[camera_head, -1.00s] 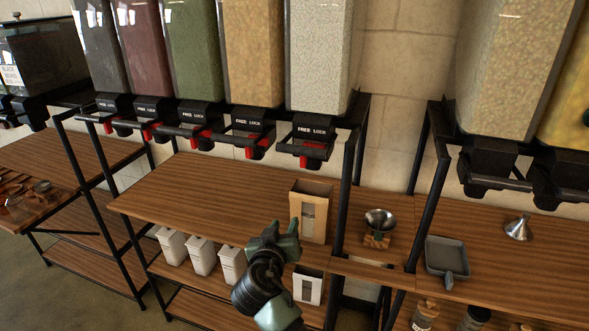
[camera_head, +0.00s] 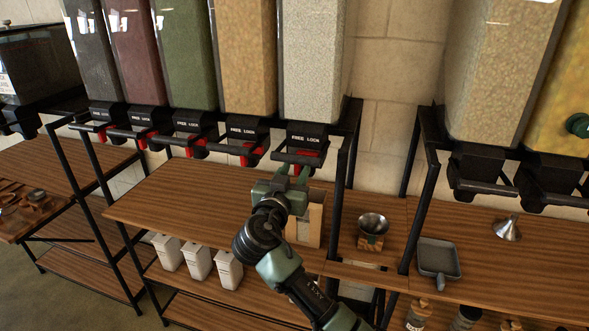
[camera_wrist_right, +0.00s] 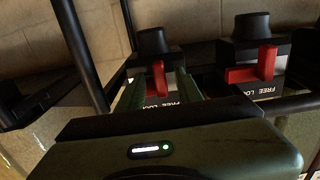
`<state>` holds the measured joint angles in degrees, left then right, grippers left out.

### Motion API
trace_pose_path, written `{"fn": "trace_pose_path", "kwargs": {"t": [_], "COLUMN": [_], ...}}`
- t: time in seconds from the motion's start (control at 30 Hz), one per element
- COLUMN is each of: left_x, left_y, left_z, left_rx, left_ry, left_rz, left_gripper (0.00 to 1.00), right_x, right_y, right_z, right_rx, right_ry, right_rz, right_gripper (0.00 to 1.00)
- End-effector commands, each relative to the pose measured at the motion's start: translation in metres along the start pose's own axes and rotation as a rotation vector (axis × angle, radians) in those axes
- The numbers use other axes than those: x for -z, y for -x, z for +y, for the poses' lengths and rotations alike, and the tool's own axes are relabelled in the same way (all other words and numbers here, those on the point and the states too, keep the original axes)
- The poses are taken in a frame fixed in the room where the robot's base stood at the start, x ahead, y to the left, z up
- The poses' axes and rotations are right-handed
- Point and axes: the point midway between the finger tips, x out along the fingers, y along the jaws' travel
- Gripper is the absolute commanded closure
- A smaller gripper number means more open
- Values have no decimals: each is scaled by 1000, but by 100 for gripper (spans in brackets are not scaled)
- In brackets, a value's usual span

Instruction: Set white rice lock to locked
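The white rice dispenser (camera_head: 312,62) is the pale, rightmost one on the left rack. Its black valve (camera_head: 305,137) is labelled FREE LOCK, with a red lock lever (camera_head: 307,154) below the label. I cannot tell clearly which side the lever is set to. My right gripper (camera_head: 292,172) points up at this valve from just in front and below. In the wrist view the two green fingers of my right gripper (camera_wrist_right: 160,88) are spread, and the red lever (camera_wrist_right: 158,77) shows between them. I cannot tell whether they touch it. My left gripper is not in view.
A neighbouring valve with a red lever (camera_wrist_right: 252,67) is close beside. The black rack post (camera_head: 349,150) stands right of my gripper. A wooden box (camera_head: 310,222) stands on the shelf below, behind my arm. A metal bowl (camera_head: 373,223) is farther right.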

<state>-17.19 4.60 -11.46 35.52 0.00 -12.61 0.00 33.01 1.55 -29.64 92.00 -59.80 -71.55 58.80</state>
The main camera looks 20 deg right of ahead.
Motion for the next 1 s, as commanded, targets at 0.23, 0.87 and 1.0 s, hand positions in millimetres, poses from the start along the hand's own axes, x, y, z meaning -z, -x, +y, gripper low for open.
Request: {"fn": "trace_pose_path", "kwargs": {"t": [0.23, 0.87, 1.0], "left_x": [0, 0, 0], "left_y": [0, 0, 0], "left_z": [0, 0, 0], "left_rx": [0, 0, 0], "left_ry": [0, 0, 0], "left_rz": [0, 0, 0], "left_gripper": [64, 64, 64], "right_x": [0, -1, -1], "right_y": [0, 0, 0], "right_z": [0, 0, 0], "right_rx": [0, 1, 1], "right_ry": [0, 0, 0], "right_rz": [0, -1, -1], "right_gripper": [73, 100, 100]}}
